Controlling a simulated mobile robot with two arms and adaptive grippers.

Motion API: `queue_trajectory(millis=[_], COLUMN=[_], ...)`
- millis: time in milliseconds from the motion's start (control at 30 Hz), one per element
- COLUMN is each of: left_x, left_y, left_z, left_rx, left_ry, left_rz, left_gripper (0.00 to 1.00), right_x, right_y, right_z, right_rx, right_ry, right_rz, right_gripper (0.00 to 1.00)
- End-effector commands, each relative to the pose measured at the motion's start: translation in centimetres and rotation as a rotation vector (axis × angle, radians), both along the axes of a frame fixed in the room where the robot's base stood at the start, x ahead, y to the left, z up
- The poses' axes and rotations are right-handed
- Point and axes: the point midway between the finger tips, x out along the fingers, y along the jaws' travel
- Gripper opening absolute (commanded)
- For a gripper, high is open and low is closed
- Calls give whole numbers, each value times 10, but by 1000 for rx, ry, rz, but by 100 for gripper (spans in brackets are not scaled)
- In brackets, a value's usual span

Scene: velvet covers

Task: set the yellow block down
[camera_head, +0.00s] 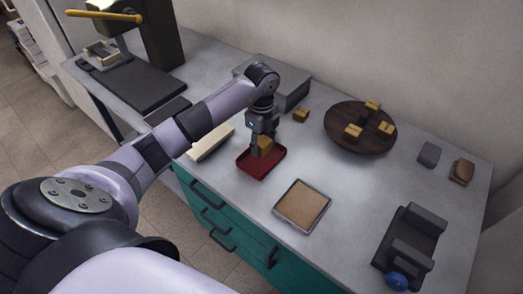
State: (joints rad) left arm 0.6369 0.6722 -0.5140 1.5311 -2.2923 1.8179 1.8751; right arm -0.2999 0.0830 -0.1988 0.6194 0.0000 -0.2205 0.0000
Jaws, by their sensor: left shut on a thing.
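The yellow block (264,142) is between the fingers of my left gripper (262,148), which is shut on it. The gripper points down over a small red tray (270,168) on the grey counter. The block is at or just above the tray's back part; I cannot tell whether it touches the tray floor. The fingers hide part of the block. My right gripper is not in view.
A round dark wooden board (347,142) with several yellow blocks stands at the back. Another yellow block (301,115) lies left of it. A tan-topped square tray (302,204) is in front. A dark holder (410,245) stands at right. Bare counter lies between.

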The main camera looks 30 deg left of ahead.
Motion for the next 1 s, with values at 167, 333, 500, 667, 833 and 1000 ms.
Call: queue_trajectory(millis=[167,333,500,667,833,1000], left_x=[-1,-1,-1,-1,-1,-1], left_y=[0,0,0,0,0,0], left_z=[-28,-41,-41,-45,-44,-44], left_rx=[-1,0,0,0,0,0], left_ry=[6,2,2,2,3,3], left_rz=[1,0,0,0,0,0], left_gripper=[12,12,12,12,51,61], right_x=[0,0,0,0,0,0], right_y=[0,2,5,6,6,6], right_z=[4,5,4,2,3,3], right_rx=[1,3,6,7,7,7], right_ry=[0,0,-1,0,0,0], right_rz=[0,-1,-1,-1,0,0], right_gripper=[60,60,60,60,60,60])
